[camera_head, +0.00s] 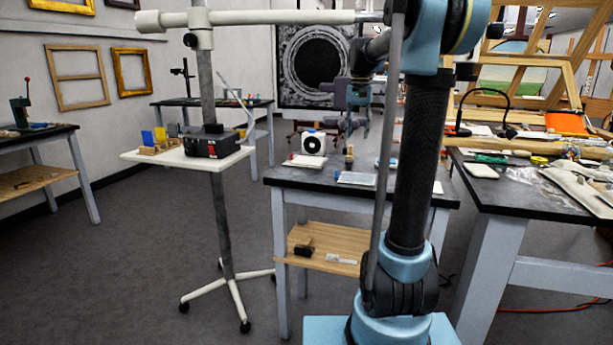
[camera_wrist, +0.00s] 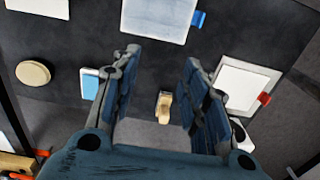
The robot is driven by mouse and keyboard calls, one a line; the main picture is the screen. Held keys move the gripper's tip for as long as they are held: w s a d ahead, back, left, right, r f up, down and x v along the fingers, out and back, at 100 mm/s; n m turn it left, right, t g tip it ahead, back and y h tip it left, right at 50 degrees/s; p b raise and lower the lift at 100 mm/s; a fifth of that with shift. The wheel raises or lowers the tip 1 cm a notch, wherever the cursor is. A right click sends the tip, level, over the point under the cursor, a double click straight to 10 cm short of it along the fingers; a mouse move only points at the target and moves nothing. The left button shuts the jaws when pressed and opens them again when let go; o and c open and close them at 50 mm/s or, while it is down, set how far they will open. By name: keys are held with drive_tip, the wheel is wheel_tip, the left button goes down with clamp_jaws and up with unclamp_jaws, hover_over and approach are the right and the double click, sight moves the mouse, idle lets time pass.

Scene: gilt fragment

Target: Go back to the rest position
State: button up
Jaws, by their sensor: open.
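My gripper (camera_wrist: 160,60) is open and empty in the wrist view, its two blue-grey fingers spread apart. A small tan piece (camera_wrist: 165,107) lies on the dark tabletop and shows in the gap between the fingers, untouched. In the head view my gripper (camera_head: 357,130) hangs over the middle table (camera_head: 410,193), partly behind my arm. A small brown upright piece (camera_head: 349,158) stands on that table below it.
A white wheeled stand (camera_head: 180,158) with a black box (camera_head: 211,146) is at left. A white boxy device (camera_head: 313,143) and flat sheets are on the middle table. A cluttered workbench (camera_head: 510,195) stands at right. Grey floor is open at left.

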drive_tip(key=s+f+n+t, duration=0.1)
drive_tip(key=s+f, duration=0.4)
drive_tip(key=s, duration=0.5)
drive_tip(key=s+f+n, duration=0.1)
drive_tip(key=s+f, duration=0.4)
drive_tip(key=s, duration=0.6)
drive_tip(key=s+f+n+t, duration=0.1)
drive_tip(key=s+f, duration=1.3)
drive_tip(key=f, duration=0.2)
drive_tip(key=shift+d+f+n, duration=0.3)
drive_tip(key=shift+d+n, duration=0.05)
drive_tip(key=shift+n, duration=0.05)
drive_tip(key=shift+w+f, duration=0.2)
drive_tip(key=shift+w, duration=0.3)
